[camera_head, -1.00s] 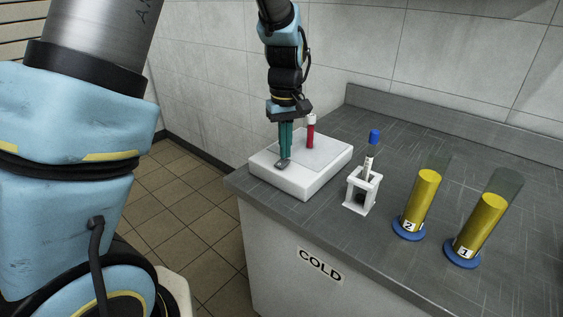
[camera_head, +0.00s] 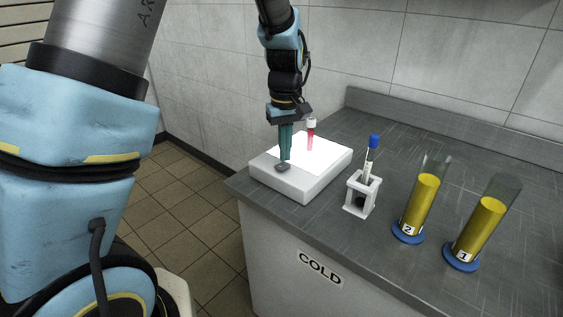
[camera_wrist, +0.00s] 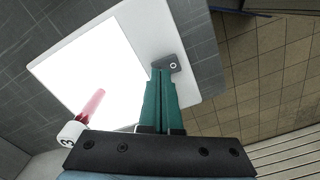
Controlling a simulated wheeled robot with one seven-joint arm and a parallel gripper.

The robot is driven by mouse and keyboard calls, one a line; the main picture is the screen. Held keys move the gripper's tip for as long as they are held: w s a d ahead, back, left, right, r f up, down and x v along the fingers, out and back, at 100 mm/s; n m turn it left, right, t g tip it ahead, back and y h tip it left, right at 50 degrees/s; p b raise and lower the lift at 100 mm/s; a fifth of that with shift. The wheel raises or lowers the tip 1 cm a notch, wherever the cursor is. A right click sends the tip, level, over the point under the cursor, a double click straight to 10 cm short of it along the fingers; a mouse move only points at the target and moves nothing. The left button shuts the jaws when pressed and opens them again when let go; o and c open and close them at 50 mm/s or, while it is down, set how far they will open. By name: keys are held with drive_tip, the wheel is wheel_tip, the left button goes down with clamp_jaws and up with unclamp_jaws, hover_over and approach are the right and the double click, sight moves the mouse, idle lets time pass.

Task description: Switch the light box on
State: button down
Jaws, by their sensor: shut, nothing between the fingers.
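The light box (camera_head: 305,187) is a white slab on the counter, and its top panel (camera_head: 322,150) glows bright white. In the wrist view the lit panel (camera_wrist: 92,75) fills much of the left side. A dark grey switch (camera_head: 283,167) sits at the front left corner of the box; it also shows in the wrist view (camera_wrist: 172,66). My gripper (camera_head: 285,158) points down just above the switch, its green fingers shut and empty. In the wrist view the fingertips (camera_wrist: 161,72) appear at the switch's edge; I cannot tell whether they touch.
A red tube with a white cap (camera_head: 311,138) stands on the lit panel. To the right are a white stand (camera_head: 361,196) holding a blue-capped vial (camera_head: 371,155), and yellow cylinders 2 (camera_head: 421,205) and 1 (camera_head: 480,230). The counter (camera_head: 420,150) behind them is clear.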

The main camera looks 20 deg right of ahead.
sight(285, 164)
wheel_tip(285, 164, up, 6)
drive_tip(key=p, duration=0.4)
idle(0.5)
drive_tip(key=s+a+r, duration=0.1)
drive_tip(key=s+a, duration=0.1)
drive_tip(key=a, duration=1.3)
drive_tip(key=s+a+r+m+t, duration=0.1)
drive_tip(key=s+a, duration=0.1)
drive_tip(key=a, duration=1.3)
drive_tip(key=shift+t, duration=0.3)
